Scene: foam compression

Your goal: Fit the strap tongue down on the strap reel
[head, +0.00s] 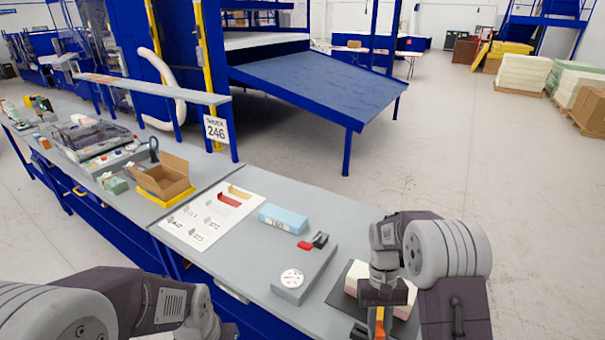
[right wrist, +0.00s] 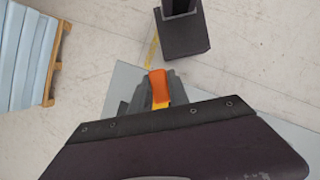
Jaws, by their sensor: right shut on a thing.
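My right gripper (head: 379,320) is at the lower right of the head view, pointing down by the near right end of the bench. It is shut on an orange and yellow piece, likely the strap tongue (head: 380,332). The right wrist view shows the orange piece (right wrist: 157,82) between the grey fingers, clear of anything I can see there. A pale pink and white block (head: 352,277) lies on a dark mat behind the gripper, partly hidden by it. I cannot pick out the strap reel with certainty. My left arm is at the lower left; its gripper is out of the picture.
A grey box with a round dial (head: 292,278) and a red part (head: 304,245) stands left of the mat. A light blue block (head: 284,219) and a white sheet (head: 211,217) lie farther left. An open cardboard box (head: 163,178) is beyond them.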

